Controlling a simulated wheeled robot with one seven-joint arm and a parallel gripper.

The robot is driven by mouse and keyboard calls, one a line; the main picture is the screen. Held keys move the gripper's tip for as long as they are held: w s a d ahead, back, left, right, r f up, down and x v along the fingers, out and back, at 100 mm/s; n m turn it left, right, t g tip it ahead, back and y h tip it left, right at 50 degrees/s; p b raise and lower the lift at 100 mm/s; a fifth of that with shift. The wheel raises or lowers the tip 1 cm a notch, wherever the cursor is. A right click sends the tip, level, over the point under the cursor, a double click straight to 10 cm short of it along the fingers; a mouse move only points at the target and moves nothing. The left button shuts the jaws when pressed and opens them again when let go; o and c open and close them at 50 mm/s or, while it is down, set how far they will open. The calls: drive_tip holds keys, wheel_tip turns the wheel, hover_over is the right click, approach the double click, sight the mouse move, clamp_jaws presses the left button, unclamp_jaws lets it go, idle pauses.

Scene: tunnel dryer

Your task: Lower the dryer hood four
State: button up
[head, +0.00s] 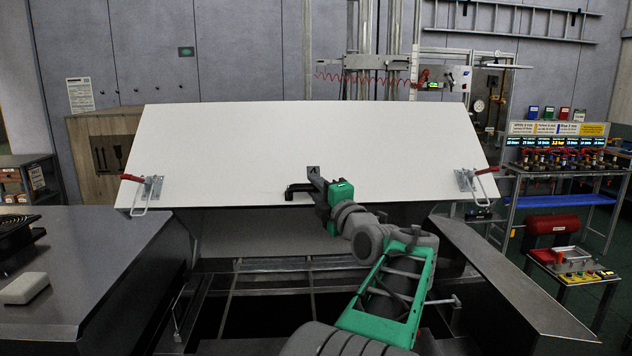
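The dryer hood (300,140) is a large white panel, raised and tilted over the dark dryer opening (265,312). Its number four label is small, partly visible at the gripper, and I cannot read it surely. A dark handle (299,188) sits at the middle of the hood's lower edge. My gripper (316,188) is at this handle; whether its fingers are closed around it is too small to tell. A latch with a red lever (148,188) hangs at the hood's lower left corner, and another latch (472,184) at its lower right.
A dark metal surface (75,260) lies at left with a pale block (25,288) on it. A sloping dark side panel (515,290) bounds the opening at right. A rack of valves (560,160) and a red cylinder (552,225) stand farther right.

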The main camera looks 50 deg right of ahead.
clamp_jaws()
drive_tip(key=shift+f, duration=0.1)
idle(1.3)
